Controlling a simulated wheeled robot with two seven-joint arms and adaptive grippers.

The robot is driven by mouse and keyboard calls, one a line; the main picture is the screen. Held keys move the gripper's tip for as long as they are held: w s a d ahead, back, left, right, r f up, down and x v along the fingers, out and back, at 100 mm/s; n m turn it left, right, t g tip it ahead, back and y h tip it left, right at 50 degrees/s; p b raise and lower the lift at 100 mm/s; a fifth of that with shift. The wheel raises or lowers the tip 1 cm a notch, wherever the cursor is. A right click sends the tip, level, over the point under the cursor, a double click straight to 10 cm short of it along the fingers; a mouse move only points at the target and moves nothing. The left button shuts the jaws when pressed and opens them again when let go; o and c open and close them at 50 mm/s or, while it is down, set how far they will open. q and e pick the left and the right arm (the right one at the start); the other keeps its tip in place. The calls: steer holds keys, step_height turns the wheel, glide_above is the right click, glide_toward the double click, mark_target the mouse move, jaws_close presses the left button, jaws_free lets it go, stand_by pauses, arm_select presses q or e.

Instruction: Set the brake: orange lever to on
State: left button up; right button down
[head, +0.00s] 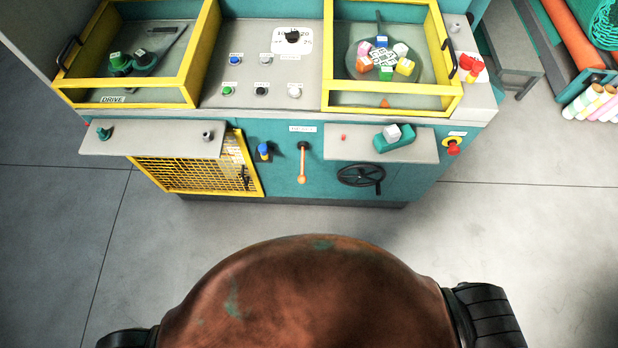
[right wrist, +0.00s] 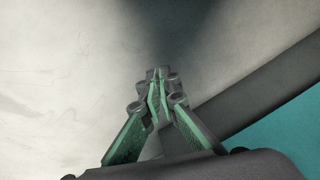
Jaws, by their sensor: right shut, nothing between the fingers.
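The orange lever (head: 302,167) is on the teal front panel of the machine, below a small white label (head: 302,129) too small to read surely. It hangs from a dark pivot at its top, with its handle end pointing down. No gripper is near it in the head view. My right gripper (right wrist: 157,82) shows only in the right wrist view, its green-padded fingers shut together with nothing between them. It is over pale floor, with a dark edge and a teal surface at the right. My left gripper is in neither view.
A blue knob (head: 264,150) is left of the lever and a black handwheel (head: 361,176) is to its right. Grey shelves (head: 155,140) (head: 350,145) jut out on both sides. A yellow mesh guard (head: 190,172) is lower left. A red knob (head: 453,147) is at the right. The floor in front is clear.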

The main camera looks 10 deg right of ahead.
mark_target(303, 165)
steer(key=w+a+r+m+t+y, duration=0.2)
steer(key=w+a+r+m, duration=0.15)
steer(key=w+r, duration=0.65)
steer(key=w+a+r+m+t+y, duration=0.2)
steer(key=w+a+r+m, duration=0.3)
steer(key=w, duration=0.9)
steer(key=w+a+r+y, duration=0.2)
steer(key=a+r, duration=0.2)
steer(key=r, duration=0.4)
steer(key=w+a+r+y, duration=0.2)
steer(key=w+a+r, duration=0.1)
steer(key=r, duration=0.5)
steer(key=w+a+r+m+y, duration=0.1)
steer(key=w+a+r+y, duration=0.1)
steer(key=a+r, duration=0.3)
step_height(303, 165, up, 3)
steer(key=shift+w+a+f+y, duration=0.1)
steer(key=shift+w+a+y, duration=0.25)
steer(key=shift+w, duration=0.2)
steer(key=w+a, duration=0.2)
steer(key=a, duration=0.7)
steer(key=shift+w+f, duration=0.15)
steer(key=shift+f, duration=0.3)
